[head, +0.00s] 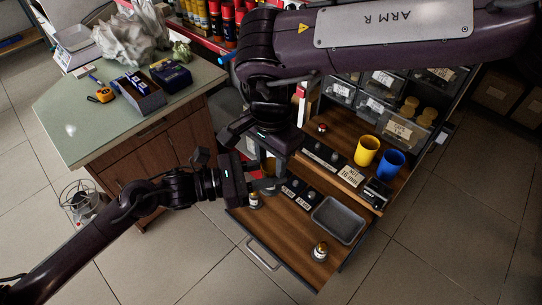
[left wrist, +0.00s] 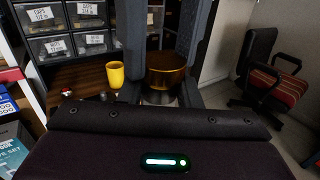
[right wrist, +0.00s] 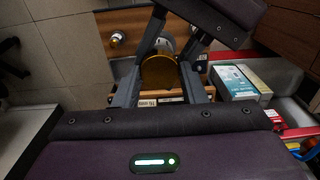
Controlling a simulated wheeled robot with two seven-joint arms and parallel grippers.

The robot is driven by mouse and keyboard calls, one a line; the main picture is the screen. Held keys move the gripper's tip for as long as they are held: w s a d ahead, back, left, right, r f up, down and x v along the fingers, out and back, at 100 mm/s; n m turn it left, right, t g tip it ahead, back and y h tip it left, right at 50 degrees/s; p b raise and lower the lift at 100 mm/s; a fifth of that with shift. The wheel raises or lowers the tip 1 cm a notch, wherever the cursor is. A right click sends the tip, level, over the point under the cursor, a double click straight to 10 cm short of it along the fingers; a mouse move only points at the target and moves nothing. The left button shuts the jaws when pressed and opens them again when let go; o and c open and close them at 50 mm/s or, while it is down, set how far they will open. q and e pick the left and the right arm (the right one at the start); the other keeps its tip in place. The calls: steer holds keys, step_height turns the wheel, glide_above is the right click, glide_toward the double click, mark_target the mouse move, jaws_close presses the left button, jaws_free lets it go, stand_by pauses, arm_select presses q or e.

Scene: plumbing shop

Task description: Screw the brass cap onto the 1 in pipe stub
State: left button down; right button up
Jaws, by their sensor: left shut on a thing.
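The brass cap (right wrist: 160,73) shows as a gold disc between the fingers of my right gripper (right wrist: 160,88), which reaches down from above. In the left wrist view the cap (left wrist: 165,72) sits above a silvery piece, apparently the pipe stub (left wrist: 160,99). My left gripper (head: 268,185) comes in from the left, below the right one, and is shut on that stub. The right fingers stand close on both sides of the cap; whether they press on it is not clear. The threads are hidden, so the cap's seating cannot be told.
Below is an open wooden drawer with a grey tray (head: 340,220) and a small brass-topped fitting (head: 320,251). Yellow (head: 367,150) and blue (head: 390,165) cups stand on the shelf to the right. A green-topped counter (head: 120,130) is at left; floor is clear in front.

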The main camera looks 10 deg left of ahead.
steer(key=shift+c, duration=0.8)
steer(key=m, duration=0.3)
steer(key=o, duration=1.1)
steer(key=shift+r, duration=0.1)
steer(key=shift+r, duration=2.2)
